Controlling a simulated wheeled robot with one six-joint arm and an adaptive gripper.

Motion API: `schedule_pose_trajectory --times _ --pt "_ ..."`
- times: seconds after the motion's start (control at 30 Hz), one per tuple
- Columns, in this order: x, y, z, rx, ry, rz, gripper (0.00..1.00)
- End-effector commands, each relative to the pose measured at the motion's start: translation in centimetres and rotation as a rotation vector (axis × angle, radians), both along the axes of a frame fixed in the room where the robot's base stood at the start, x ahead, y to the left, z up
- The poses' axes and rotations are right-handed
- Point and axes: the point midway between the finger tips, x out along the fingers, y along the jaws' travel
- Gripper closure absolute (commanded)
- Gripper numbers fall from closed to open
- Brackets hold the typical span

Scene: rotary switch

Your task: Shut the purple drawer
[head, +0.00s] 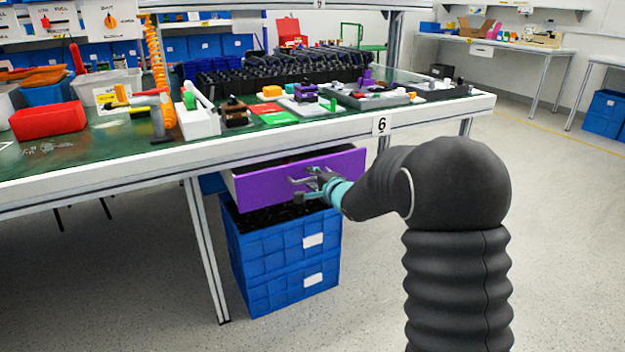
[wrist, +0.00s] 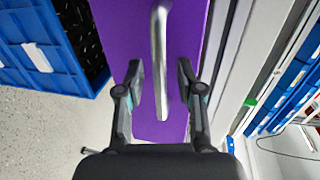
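The purple drawer (head: 270,188) hangs under the workbench and stands pulled out, with its dark inside showing above the front. Its silver bar handle (head: 298,181) is on the front; in the wrist view the handle (wrist: 160,60) runs up the purple front (wrist: 185,30). My gripper (head: 313,184) is at the drawer front, by the handle. In the wrist view my gripper (wrist: 159,80) is open, with one finger on each side of the handle and gaps between. Whether the fingertips touch the purple front is unclear.
Stacked blue crates (head: 285,250) stand on the floor just under the drawer. The workbench (head: 420,118) above holds bins, tools and small parts. A bench leg (head: 205,250) stands left of the crates. The floor to the right is open.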

Motion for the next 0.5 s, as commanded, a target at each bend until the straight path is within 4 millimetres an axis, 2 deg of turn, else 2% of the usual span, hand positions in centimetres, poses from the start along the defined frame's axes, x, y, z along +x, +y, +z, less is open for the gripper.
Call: schedule_pose_trajectory --times 0.3,0.33,0.47,0.5 --pt "0.25 0.14 -0.05 0.000 0.000 0.000 0.63" --pt "0.25 0.14 -0.05 0.000 0.000 0.000 0.68" --pt "0.23 0.13 -0.05 0.000 0.000 0.000 1.00" --pt "0.23 0.13 -0.05 0.000 0.000 0.000 1.00"
